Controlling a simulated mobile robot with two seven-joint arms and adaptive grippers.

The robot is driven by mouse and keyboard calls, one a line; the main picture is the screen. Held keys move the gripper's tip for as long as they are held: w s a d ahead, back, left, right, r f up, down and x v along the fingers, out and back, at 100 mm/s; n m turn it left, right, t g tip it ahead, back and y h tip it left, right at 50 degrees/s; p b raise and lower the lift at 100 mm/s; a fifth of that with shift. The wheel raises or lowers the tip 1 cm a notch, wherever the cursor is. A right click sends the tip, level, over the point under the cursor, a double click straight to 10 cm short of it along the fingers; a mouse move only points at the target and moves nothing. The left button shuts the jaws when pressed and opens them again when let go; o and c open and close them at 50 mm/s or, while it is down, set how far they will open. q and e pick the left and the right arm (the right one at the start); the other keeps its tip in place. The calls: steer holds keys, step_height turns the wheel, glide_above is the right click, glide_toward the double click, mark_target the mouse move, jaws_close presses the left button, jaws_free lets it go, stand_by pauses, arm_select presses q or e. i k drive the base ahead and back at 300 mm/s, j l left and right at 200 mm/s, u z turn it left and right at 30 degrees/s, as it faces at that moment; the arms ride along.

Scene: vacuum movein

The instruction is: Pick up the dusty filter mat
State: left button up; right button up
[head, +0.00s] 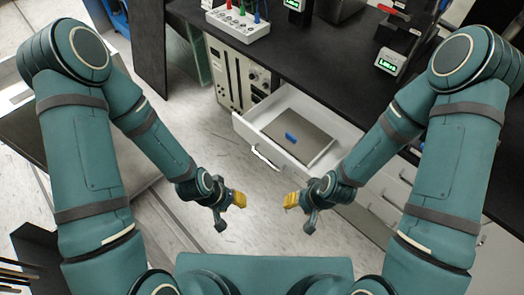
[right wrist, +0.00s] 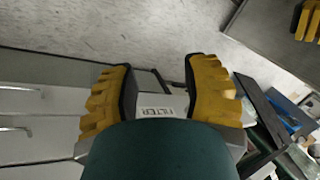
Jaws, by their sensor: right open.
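A flat grey panel (head: 297,139) with a small blue piece (head: 291,137) on top lies in the open white drawer (head: 247,133); it looks like the filter mat, though I cannot make out dust. My right gripper (head: 291,201) is in front of and below the drawer in the head view, apart from the panel. In the right wrist view, its yellow fingers (right wrist: 160,82) are spread apart.
The black bench top (head: 310,62) above the drawer carries a white block with coloured plugs (head: 238,27) and a box with a green display (head: 390,62). A panelled instrument (head: 237,75) stands left of the drawer. Speckled floor (head: 190,110) is clear beyond my left gripper.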

mark_target(302, 139)
steer(key=i+z, duration=0.2)
steer(key=z, duration=0.2)
steer(key=i+z, duration=0.2)
steer(key=z, duration=0.15)
steer(key=l, duration=0.05)
